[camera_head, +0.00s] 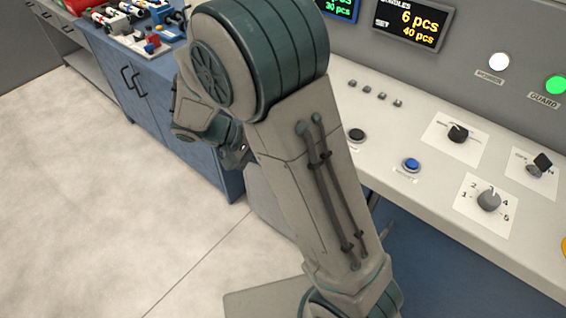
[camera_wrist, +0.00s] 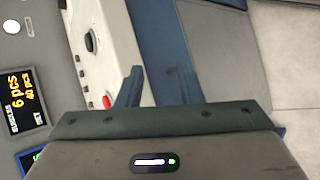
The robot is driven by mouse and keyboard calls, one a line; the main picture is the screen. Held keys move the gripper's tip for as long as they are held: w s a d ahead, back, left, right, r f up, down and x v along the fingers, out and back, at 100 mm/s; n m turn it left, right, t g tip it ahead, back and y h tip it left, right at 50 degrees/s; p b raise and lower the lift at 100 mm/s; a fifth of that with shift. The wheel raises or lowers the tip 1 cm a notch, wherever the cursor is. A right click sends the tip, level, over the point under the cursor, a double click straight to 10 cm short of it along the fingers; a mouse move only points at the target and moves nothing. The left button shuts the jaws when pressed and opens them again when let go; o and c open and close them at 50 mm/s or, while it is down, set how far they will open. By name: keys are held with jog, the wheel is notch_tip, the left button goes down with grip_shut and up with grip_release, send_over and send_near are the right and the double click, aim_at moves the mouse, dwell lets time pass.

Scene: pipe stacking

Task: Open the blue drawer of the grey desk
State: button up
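The grey desk (camera_head: 437,184) with its control panel fills the right of the head view. Its pale top also shows in the wrist view (camera_wrist: 108,35). Below the top is a blue front (camera_head: 430,265); blue surface also shows in the wrist view (camera_wrist: 158,45). I cannot make out which part is the drawer, and no drawer handle is clear. My arm covers much of the desk's left end in the head view. My gripper (camera_wrist: 160,85) is open and empty in the wrist view, its two fingers apart near the desk's edge. Its fingertips are hidden in the head view.
A blue cabinet (camera_head: 170,125) with dark door handles stands at the left, with small parts on top. A blue button (camera_head: 411,164), knobs (camera_head: 489,200) and lit displays (camera_head: 412,22) are on the desk. A red button (camera_wrist: 108,102) is close to one finger. Pale floor (camera_head: 90,200) is clear.

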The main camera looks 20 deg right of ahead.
jog(key=w+a+f+n+t+h+b, duration=0.2)
jog(key=w+a+f+t+h+b, duration=0.25)
jog(key=a+f, duration=0.45)
jog(key=shift+h, duration=0.35)
jog(key=x, duration=0.5)
jog(key=p+x, duration=0.1)
jog(key=x, duration=0.4)
jog(key=w+f+x, duration=0.1)
jog(key=x, duration=0.4)
jog(key=shift+a+p, duration=0.25)
jog(key=shift+p, duration=0.15)
grip_shut()
